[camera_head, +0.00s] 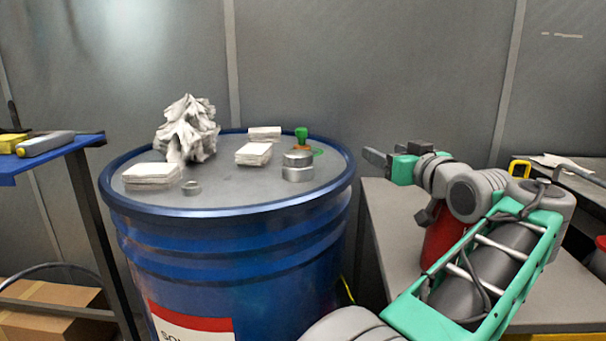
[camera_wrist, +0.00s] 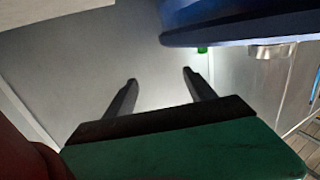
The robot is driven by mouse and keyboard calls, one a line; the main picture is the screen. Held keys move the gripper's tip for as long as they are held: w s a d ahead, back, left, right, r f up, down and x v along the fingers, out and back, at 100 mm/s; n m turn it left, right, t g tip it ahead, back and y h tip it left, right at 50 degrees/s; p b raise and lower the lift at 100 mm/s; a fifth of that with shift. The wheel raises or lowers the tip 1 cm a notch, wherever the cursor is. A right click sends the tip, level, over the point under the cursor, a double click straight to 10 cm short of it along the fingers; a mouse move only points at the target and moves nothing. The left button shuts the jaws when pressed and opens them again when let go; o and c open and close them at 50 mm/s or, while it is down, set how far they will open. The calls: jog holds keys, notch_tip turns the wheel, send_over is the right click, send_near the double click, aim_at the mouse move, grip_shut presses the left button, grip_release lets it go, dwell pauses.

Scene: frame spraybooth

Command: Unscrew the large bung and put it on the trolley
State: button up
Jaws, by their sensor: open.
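The blue drum (camera_head: 230,235) stands in the middle of the head view, its grey lid facing up. A wide silver stepped cylinder (camera_head: 298,168) sits on the lid at the right and may be the large bung. A small grey ring-like fitting (camera_head: 191,187) is near the front left of the lid. A blue-topped stand (camera_head: 85,143) at the left may be the trolley. My gripper (camera_head: 372,158) is open and empty, right of the drum and apart from it. In the wrist view, its fingers (camera_wrist: 159,78) are spread with nothing between them.
On the lid are a crumpled white rag (camera_head: 187,130), white pads (camera_head: 151,174) and a green-and-orange item (camera_head: 301,138). A grey bench (camera_head: 385,215) with a red container (camera_head: 440,237) is at the right. A grey-handled tool (camera_head: 46,143) lies on the blue-topped stand.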

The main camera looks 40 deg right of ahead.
jog(key=s+a+m+g+h+b, duration=0.4)
jog(key=a+h+b, duration=0.1)
jog(key=b, duration=0.2)
jog(key=shift+s+a+m+h, duration=0.3)
jog(key=shift+s+a, duration=0.05)
jog(key=shift+a, duration=0.05)
jog(key=shift+c, duration=0.3)
grip_shut()
dwell(0.8)
